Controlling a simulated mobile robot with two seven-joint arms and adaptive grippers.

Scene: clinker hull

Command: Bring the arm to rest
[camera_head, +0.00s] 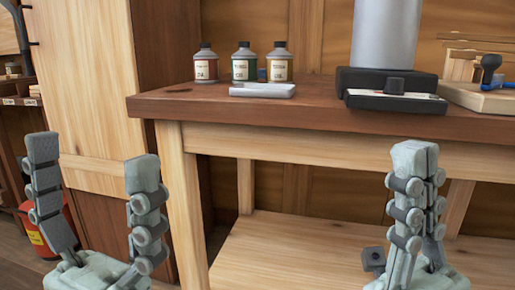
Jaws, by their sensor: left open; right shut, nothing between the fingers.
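My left gripper (97,160) stands upright at the lower left, with its two fingers wide apart and nothing between them. Most of both arms is out of the frame.
A red canister (38,235) stands at the left. The lower shelf (290,245) looks mostly clear.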

